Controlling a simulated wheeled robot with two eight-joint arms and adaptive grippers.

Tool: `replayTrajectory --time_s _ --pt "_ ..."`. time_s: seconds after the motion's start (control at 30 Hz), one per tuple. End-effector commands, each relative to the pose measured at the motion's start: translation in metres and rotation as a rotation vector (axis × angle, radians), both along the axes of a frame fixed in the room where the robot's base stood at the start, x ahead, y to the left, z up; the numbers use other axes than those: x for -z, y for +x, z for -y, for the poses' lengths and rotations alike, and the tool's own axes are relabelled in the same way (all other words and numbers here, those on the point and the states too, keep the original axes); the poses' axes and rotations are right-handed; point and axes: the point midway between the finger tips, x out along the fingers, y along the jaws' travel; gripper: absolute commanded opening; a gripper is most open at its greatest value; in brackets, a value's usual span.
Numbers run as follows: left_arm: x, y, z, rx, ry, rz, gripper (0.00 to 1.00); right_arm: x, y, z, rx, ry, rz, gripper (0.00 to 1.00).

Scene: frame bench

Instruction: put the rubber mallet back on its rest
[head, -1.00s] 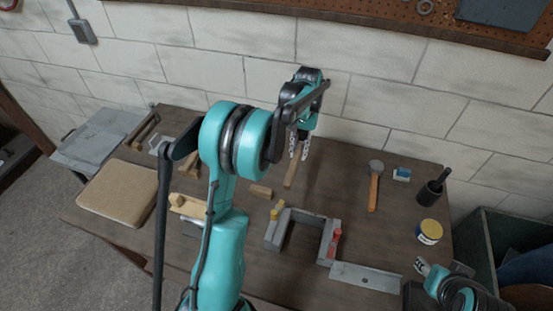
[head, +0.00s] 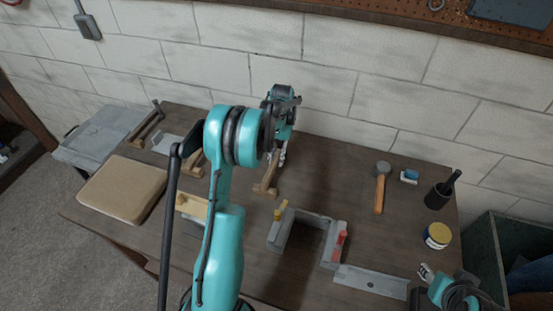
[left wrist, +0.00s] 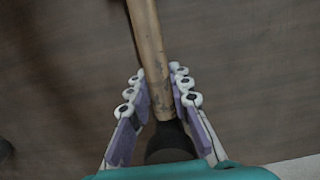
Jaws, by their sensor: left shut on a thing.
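My left gripper (head: 282,157) is shut on the wooden handle (left wrist: 151,60) of the rubber mallet, close to its black head (left wrist: 169,142). In the head view the mallet's handle (head: 269,177) slants down toward the front from my fingers; its head is hidden there. The near end of the handle overlaps a small wooden block (head: 262,191), perhaps part of the rest; I cannot tell whether they touch. Another wooden block (head: 192,168) stands to the left, partly behind my arm. My right gripper (head: 425,271) is at the lower right, and its opening is unclear.
A grey U-shaped frame (head: 325,220) with yellow and red clamps lies front centre, beside a metal plate (head: 372,282). A tan pad (head: 122,190) lies left.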

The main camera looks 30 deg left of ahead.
Motion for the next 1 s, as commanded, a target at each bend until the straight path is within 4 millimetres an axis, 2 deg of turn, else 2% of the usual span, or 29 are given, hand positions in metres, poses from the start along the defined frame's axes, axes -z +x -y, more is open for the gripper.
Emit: replayTrajectory --time_s 0.27,0.3,0.33,0.37,0.63,0.77,0.87,1.0 --pt "0.003 0.000 0.000 0.000 0.000 0.000 0.00 0.003 0.000 0.000 0.000 0.000 0.000 0.40" --pt "0.002 0.000 0.000 0.000 0.000 0.000 0.30 0.002 0.000 0.000 0.000 0.000 0.000 0.40" --pt "0.002 0.000 0.000 0.000 0.000 0.000 0.38 0.002 0.000 0.000 0.000 0.000 0.000 0.40" --pt "0.002 0.000 0.000 0.000 0.000 0.000 0.40 0.002 0.000 0.000 0.000 0.000 0.000 0.40" --pt "0.001 0.000 0.000 0.000 0.000 0.000 0.40 0.001 0.000 0.000 0.000 0.000 0.000 0.40" --pt "-0.007 0.001 0.000 0.000 0.000 0.000 0.40 -0.003 0.000 0.000 0.000 0.000 0.000 0.40" --pt "-0.023 0.004 -0.001 0.000 0.000 0.000 0.40 -0.006 0.000 0.000 0.000 0.000 0.000 0.40" --pt "-0.055 0.011 -0.002 0.000 0.000 0.000 0.40 -0.013 0.000 0.000 0.000 0.000 0.000 0.40"
